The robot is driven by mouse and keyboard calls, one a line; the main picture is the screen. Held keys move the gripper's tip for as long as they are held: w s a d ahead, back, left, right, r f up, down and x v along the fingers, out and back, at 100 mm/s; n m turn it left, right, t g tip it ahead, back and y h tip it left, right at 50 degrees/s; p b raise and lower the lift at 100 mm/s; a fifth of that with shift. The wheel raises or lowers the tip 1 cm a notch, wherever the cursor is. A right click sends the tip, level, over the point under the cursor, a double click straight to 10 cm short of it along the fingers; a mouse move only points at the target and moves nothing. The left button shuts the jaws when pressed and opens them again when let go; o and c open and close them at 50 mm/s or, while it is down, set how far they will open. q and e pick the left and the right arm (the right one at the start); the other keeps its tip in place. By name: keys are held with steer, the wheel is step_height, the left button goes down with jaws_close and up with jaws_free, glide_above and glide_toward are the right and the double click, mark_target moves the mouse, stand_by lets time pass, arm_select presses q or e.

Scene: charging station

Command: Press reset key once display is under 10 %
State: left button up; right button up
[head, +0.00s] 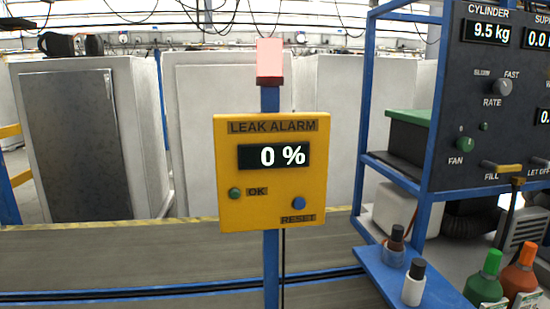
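A yellow leak alarm box (232,160) is mounted on a blue post in the middle of the head view. Its dark display (274,156) reads 0 %. The blue round reset key (299,203) is at the box's lower right, above the RESET label. A green round button (235,193) marked OK is at its lower left. A red lamp (270,60) sits on top of the post and looks bright. Neither of my grippers shows in the head view.
At right, a blue rack (362,110) carries a dark panel (470,80) reading 9.5 kg under CYLINDER, with knobs. Small bottles (413,285) stand on a blue shelf at lower right. Grey cabinets (85,140) stand behind. Nothing blocks the box's front.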

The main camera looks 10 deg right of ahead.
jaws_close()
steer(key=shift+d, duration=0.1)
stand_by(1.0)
